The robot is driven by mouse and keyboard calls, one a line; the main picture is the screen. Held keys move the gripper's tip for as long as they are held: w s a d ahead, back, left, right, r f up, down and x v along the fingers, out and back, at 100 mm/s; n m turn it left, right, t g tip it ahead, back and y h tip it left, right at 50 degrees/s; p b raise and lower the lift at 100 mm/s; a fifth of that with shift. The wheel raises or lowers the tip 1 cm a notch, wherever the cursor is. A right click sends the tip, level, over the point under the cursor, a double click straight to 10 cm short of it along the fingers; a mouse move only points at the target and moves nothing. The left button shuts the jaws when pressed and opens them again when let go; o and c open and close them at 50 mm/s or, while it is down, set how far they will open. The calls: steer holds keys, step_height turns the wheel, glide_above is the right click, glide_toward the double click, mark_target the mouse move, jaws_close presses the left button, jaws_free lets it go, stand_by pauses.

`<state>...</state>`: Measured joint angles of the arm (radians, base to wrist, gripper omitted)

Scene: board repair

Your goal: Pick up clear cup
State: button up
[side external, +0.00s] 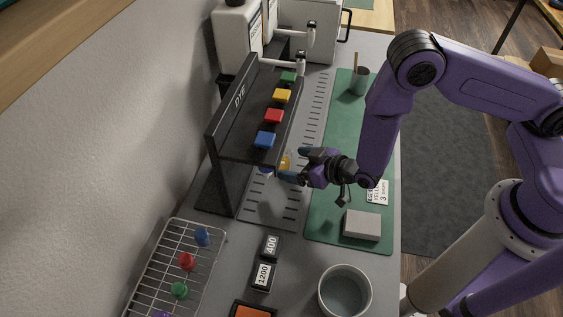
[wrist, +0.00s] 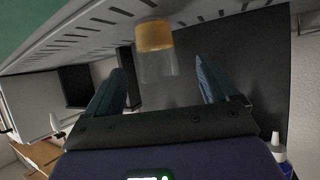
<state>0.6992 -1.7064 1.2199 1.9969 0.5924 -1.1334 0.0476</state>
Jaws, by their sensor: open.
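The clear cup (wrist: 158,66) holds amber liquid and shows upside down in the wrist view, just past and between my fingertips. In the side view the cup (side external: 286,161) is small, mostly hidden, below the front edge of the dye shelf. My gripper (side external: 294,165) reaches in from the right, its dark blue fingers close to the cup. In the wrist view my gripper (wrist: 160,66) has its two fingers spread wide, with nothing clamped between them. I cannot tell whether either finger touches the cup.
The black dye rack (side external: 222,140) stands close at the left, with blue, red, yellow and green blocks on top. A slotted grey strip (side external: 270,206) runs under the work area. A grey block (side external: 361,225), a wire rack (side external: 165,250) and a round bowl (side external: 345,288) stand nearer the front.

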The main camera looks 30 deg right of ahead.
mark_target(289, 161)
steer(key=shift+x, duration=3.05)
steer(key=shift+w+d, duration=0.1)
steer(key=shift+d, duration=0.1)
steer(key=shift+r, duration=0.1)
steer(key=c, duration=1.2)
steer(key=shift+o, duration=0.2)
steer(key=shift+r, duration=0.1)
